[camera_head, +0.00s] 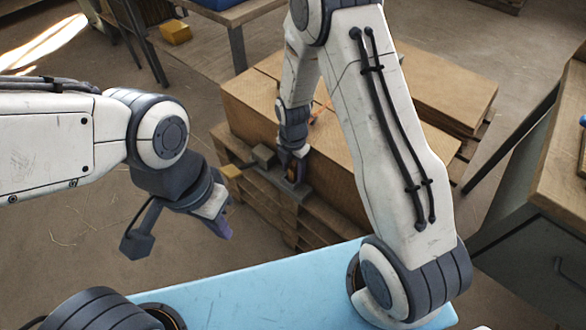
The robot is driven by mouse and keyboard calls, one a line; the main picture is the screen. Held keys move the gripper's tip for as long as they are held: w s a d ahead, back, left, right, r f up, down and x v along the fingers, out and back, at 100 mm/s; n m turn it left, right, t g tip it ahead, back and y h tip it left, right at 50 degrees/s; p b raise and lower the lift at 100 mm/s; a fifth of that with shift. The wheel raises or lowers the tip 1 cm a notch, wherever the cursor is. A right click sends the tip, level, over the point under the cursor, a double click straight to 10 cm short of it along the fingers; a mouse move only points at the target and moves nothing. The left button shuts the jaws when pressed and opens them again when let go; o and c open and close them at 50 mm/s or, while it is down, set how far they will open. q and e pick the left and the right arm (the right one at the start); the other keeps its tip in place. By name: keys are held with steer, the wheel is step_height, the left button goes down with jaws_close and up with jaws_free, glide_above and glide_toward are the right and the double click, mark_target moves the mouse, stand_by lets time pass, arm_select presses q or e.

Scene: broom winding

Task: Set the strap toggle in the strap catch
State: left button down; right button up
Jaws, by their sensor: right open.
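My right gripper (295,168) points down at the front edge of the wooden crate stack, its fingers open and partly hidden by its own wrist. Just left of it is a small dark block (263,155), with a grey metal plate (280,182) just below. A yellow piece (231,172) sits at the left end of this fitting. I cannot tell which of these parts is the strap toggle and which the strap catch. A short orange strip (319,111) shows behind the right wrist. My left gripper (220,219), with purple fingertips, hangs left of the stack, apart from it; its opening is unclear.
The wooden crates (248,104) stand on pallets (262,206). A workbench (553,190) is at the right. Floor is free left of the stack.

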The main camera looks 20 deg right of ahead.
mark_target(293, 168)
step_height(293, 168, up, 12)
steer(key=p, duration=0.2)
steer(key=s+a+r+m, duration=0.8)
steer(key=s+r, duration=0.2)
steer(key=s, duration=0.1)
steer(key=s+r+m+y, duration=0.1)
steer(key=s+r+m, duration=0.2)
steer(key=s+m, duration=0.6)
steer(key=s, duration=0.3)
steer(key=shift+s+a+r+m, duration=0.25)
steer(key=shift+s+r+m, duration=0.05)
steer(key=shift+s+r, duration=0.1)
step_height(293, 168, up, 17)
steer(key=p, duration=1.7)
